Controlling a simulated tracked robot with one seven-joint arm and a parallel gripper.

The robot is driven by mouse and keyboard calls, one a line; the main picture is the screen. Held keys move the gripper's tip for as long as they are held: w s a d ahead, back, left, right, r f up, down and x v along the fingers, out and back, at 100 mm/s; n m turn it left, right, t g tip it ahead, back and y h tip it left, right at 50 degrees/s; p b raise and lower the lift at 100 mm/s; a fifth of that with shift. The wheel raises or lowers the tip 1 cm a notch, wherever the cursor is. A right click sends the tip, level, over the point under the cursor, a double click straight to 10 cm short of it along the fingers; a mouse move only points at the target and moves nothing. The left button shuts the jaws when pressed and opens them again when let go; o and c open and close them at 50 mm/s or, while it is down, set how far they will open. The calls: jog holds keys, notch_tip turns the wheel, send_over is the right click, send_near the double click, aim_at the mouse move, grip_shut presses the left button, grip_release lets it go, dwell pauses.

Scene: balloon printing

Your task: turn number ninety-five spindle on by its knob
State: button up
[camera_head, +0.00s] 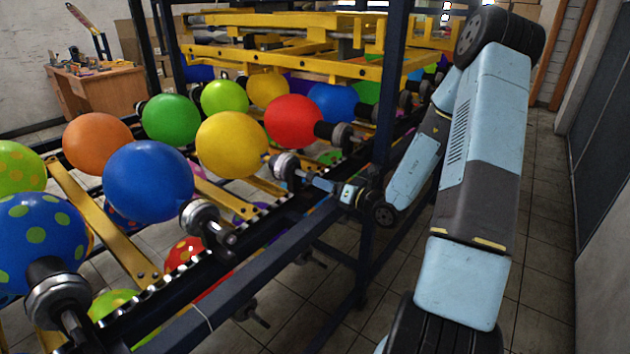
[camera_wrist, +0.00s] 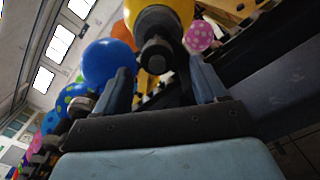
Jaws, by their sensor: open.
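The spindle (camera_head: 287,168) bearing the yellow balloon (camera_head: 231,143) has a metal disc and a dark end facing me. In the wrist view its dark knob (camera_wrist: 156,54) shows in front of the yellow balloon (camera_wrist: 176,10). My gripper (camera_head: 314,182) is open at the outer end of this spindle. In the wrist view the knob lies between the two spread fingers of my gripper (camera_wrist: 160,68), with a gap visible on each side. I cannot tell whether a finger touches it. No spindle number is readable.
A blue balloon's spindle (camera_head: 207,222) stands to the left and a red balloon's spindle (camera_head: 340,137) to the right along the rack. A dark rail (camera_head: 265,262) runs below my gripper. A blue upright post (camera_head: 383,110) stands close to my arm. The tiled floor (camera_head: 537,230) at right is clear.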

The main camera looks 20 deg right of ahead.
jog(key=v, duration=0.6)
jog(key=shift+s+d, duration=0.1)
dwell(0.3)
jog(key=s+a+r+n+g, duration=1.2)
jog(key=s+a+n+g, duration=0.15)
jog(key=n, duration=0.75)
jog(key=s+d+r+n+t+h, duration=0.2)
jog(key=s+d+r+n+h, duration=0.1)
jog(key=s+r+n+h, duration=0.2)
jog(key=s+d+r+n+t+h, duration=0.2)
jog(key=s+r+n+h, duration=0.3)
jog(key=s+r+n, duration=0.3)
jog(key=shift+s+d+r+n+h, duration=0.3)
jog(key=shift+s+d+r+n, duration=0.1)
jog(key=shift+d+n, duration=0.4)
